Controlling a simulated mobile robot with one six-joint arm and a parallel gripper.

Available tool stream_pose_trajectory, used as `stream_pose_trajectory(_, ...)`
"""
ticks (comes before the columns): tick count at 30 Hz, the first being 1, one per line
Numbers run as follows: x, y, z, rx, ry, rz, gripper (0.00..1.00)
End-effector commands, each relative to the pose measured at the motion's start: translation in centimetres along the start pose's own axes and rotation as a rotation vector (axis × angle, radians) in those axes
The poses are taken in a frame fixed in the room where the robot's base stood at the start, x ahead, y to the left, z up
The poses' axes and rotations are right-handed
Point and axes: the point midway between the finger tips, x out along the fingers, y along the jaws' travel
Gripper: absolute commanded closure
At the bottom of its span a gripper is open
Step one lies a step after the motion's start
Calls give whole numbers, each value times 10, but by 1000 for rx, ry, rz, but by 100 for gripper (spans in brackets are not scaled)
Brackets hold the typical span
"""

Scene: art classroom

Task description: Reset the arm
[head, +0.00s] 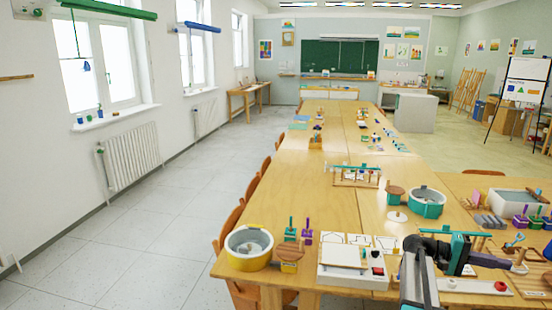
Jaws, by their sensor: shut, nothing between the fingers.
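My gripper (490,261) is in the lower right of the head view, at the end of my dark arm. It is shut and empty, above the near end of the long wooden table (333,209). Parts of it blend with the items behind, so its exact height above the table is hard to tell.
A yellow-rimmed pot (249,247) stands at the near left table corner, and a teal pot (426,202) stands farther back. A white board with cards (353,262) lies left of my arm. A grey-white bin (516,203) stands right. The left floor aisle (150,240) is clear.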

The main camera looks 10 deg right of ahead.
Motion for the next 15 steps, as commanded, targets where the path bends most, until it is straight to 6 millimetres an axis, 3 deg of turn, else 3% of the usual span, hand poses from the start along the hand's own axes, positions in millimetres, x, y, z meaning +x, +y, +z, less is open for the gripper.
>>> stream_pose_trajectory(7, -29, -14, -7, -14, 39, 0, 100)
stream_pose_trajectory(15, -64, -50, -12, -58, 88, 3, 100)
